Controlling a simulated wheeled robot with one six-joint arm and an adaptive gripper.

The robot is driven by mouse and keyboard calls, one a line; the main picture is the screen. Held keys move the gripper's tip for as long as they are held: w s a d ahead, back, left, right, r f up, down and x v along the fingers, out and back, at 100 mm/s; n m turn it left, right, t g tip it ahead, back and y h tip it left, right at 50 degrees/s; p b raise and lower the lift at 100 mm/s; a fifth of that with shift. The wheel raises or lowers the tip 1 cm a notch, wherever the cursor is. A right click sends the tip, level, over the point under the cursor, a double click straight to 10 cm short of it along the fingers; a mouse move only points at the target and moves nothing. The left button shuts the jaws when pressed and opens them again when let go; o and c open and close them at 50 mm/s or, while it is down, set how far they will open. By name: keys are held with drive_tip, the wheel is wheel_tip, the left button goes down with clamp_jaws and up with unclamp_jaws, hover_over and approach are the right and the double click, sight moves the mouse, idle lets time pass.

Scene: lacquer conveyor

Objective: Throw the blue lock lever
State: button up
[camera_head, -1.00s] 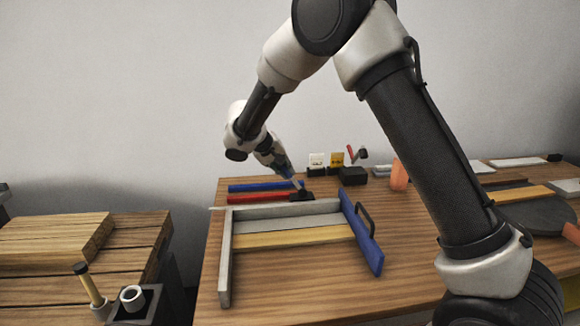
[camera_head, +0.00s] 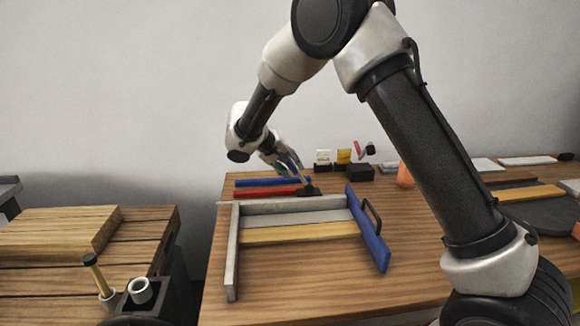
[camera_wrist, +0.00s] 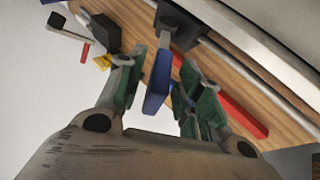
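In the head view my gripper (camera_head: 295,172) points down at the back of the bench, by the dark base (camera_head: 309,190). The handle is too small and too covered by the gripper to make out there.
A blue bar (camera_head: 258,182) and a red bar (camera_head: 265,193) lie left of the base. In front is a frame (camera_head: 232,260) with a blue side panel (camera_head: 370,242). The bench front is clear.

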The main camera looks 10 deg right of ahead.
drive_tip(key=shift+r, duration=0.1)
drive_tip(key=v, duration=1.1)
drive_tip(key=shift+a+r, duration=0.25)
drive_tip(key=shift+r, duration=0.05)
drive_tip(key=shift+s, duration=0.15)
